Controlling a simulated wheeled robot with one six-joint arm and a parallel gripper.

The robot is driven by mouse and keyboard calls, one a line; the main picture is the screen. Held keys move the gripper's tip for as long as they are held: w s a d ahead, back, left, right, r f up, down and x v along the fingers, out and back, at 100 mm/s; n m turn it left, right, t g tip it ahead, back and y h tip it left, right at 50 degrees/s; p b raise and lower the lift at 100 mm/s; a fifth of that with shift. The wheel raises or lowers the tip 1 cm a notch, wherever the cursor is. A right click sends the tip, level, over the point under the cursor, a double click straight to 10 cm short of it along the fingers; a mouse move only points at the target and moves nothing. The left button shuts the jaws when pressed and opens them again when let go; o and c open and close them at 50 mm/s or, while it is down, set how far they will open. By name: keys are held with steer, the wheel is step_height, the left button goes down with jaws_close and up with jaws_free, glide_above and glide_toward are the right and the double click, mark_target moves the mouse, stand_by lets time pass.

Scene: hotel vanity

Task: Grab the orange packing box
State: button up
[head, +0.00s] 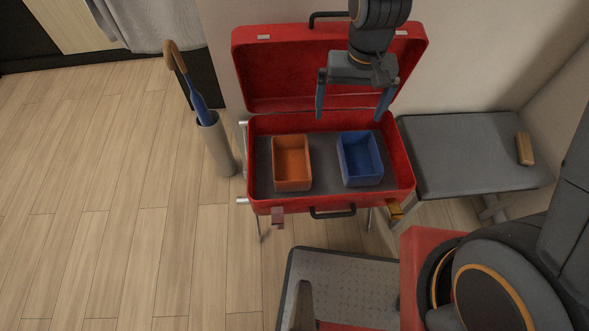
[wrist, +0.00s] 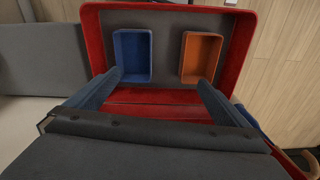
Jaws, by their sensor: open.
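The orange packing box (head: 292,164) is an open-topped bin inside the open red suitcase (head: 254,180), on the left of its grey floor. A blue box (head: 360,158) stands to its right. In the wrist view the orange box (wrist: 202,58) is at the upper right and the blue box (wrist: 132,56) at the upper left. My gripper (head: 352,106) is open and empty, with its blue fingers spread wide. In the head view it hangs in front of the raised lid, above and behind the boxes, nearer the blue one. Neither box appears to be touched.
The suitcase rests on a metal-legged stand, its lid (head: 285,75) raised at the back. A grey bench (head: 465,150) with a small brown object (head: 524,149) stands at right. An umbrella in a grey holder (head: 216,148) is at left. Wooden floor at far left is clear.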

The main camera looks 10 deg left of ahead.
steer(key=n+b, duration=0.1)
steer(key=b, duration=0.6)
glide_above(291, 169)
step_height(291, 169, down, 19)
steer(key=shift+g, duration=0.3)
step_height(291, 169, down, 8)
steer(key=shift+w, duration=0.1)
steer(key=c, duration=0.9)
steer(key=shift+r, duration=0.1)
